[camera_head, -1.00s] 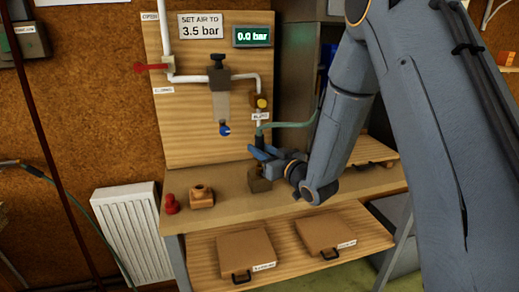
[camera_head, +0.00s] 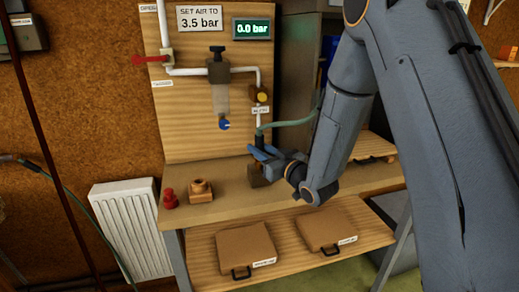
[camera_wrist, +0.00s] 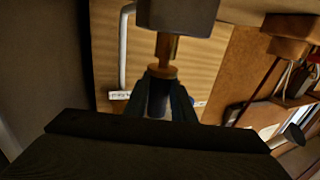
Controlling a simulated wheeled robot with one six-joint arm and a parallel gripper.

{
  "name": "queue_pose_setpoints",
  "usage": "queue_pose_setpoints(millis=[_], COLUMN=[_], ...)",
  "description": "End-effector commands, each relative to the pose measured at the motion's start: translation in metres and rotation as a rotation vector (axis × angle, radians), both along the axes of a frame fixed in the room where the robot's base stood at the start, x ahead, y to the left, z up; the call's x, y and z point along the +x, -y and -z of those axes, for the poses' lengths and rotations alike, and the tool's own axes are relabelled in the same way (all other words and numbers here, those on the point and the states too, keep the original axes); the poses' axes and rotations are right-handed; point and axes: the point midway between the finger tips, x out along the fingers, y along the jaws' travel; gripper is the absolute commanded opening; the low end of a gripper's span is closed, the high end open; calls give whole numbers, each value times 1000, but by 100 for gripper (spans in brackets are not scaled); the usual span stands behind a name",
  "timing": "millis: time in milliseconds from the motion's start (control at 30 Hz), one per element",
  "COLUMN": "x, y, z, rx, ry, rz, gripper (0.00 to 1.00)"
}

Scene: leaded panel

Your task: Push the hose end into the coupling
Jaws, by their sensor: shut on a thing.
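My gripper (camera_head: 262,152) is at the bench, just below the outlet at the foot of the white pipe on the panel. In the wrist view its two fingers (camera_wrist: 161,100) are closed around the dark hose end (camera_wrist: 158,98). A brass coupling (camera_wrist: 166,50) is in line with the hose end, under a grey block, and appears to meet its tip. I cannot tell how far the hose end is in. The green hose (camera_head: 294,122) curves away to the right in the head view.
The panel carries a red lever (camera_head: 150,59), a regulator (camera_head: 217,70) and a gauge (camera_head: 251,29) reading 0.0 bar. A red fitting (camera_head: 170,200) and a wooden block (camera_head: 200,192) stand on the bench left of my gripper. Two cases lie on the shelf below.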

Motion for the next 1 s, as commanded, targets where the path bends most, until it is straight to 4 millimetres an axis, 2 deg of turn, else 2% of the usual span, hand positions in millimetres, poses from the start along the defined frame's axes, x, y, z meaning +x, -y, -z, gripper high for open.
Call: queue_pose_setpoints(millis=[533, 567, 700, 1000], x=[0, 0, 0, -2], y=[0, 0, 0, 1], z=[13, 13, 12, 13], rx=[0, 0, 0, -1], ry=[0, 0, 0, -1], rz=[0, 0, 0, 0], gripper=[0, 24, 45, 45])
